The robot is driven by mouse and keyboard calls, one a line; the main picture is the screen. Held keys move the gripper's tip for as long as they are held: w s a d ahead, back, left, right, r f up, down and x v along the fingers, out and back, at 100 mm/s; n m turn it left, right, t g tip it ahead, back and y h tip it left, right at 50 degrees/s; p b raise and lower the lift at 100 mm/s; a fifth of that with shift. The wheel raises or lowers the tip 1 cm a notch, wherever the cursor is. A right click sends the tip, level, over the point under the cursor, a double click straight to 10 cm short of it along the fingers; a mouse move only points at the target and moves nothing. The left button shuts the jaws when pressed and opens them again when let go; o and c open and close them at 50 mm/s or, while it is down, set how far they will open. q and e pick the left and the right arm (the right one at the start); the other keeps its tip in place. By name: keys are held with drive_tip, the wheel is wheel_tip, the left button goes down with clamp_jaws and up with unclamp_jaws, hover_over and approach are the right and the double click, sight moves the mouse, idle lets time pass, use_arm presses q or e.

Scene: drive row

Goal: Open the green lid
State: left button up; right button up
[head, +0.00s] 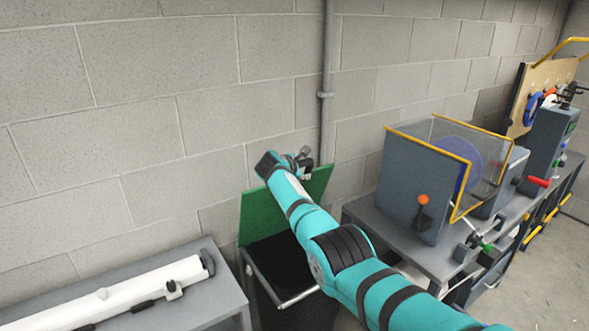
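The green lid (258,216) stands raised, near upright, at the back of a dark bin (285,268), close to the block wall. The bin's dark top opening shows below it. My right arm comes in from the lower right and crosses in front of the lid, hiding its middle. My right gripper (304,156) is at the lid's upper edge, small and partly hidden by the wrist. I cannot tell whether its fingers touch the lid or whether they are open or shut. My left gripper is out of view.
A grey bench (215,300) with a long white tube (125,290) stands left of the bin. A grey machine (410,187) with a yellow-edged clear guard stands on a bench to the right. A vertical pipe (326,95) runs down the wall behind the lid. Floor shows at far right.

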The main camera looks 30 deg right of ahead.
drive_tip(key=v, duration=1.2)
